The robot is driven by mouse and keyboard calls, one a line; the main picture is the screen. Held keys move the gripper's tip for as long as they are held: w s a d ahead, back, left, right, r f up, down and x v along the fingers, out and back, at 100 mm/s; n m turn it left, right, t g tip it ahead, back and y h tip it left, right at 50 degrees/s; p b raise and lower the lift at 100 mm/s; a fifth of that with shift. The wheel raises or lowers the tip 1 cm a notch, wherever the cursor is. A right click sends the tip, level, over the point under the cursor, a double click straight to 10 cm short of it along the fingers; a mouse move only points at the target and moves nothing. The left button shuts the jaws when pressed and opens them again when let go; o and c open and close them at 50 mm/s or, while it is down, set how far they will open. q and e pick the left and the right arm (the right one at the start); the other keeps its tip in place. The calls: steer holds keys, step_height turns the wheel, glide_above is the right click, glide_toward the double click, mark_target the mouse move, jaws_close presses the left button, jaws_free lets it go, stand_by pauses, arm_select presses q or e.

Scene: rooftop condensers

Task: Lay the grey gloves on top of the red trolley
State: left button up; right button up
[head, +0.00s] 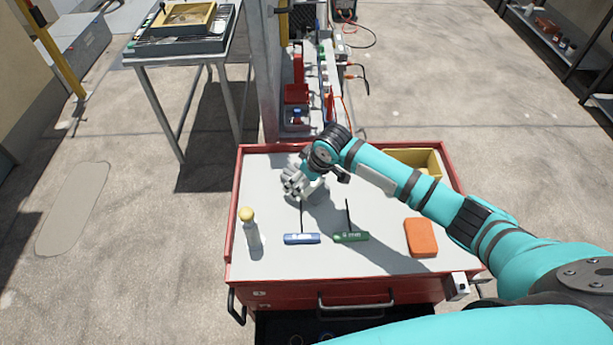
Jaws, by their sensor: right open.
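The red trolley (233,215) stands in front of me with a flat light grey top. My right arm reaches over it from the right. My right gripper (291,185) is low over the rear middle of the top, with its jaws open. A pale grey shape, which looks like the grey gloves (317,192), is on the top beside and partly under the gripper and wrist. The wrist hides part of it, and I cannot tell whether the gripper touches it. My left gripper is not in view.
The top also holds a yellow-capped bottle (251,230), a blue-handled tool (302,239), a green-handled tool (351,237), an orange block (421,238) and a yellow bin (428,158). A workbench (180,54) stands behind left. Floor is open on both sides.

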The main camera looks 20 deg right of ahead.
steer(key=b+v, duration=0.1)
steer(key=v, duration=1.1)
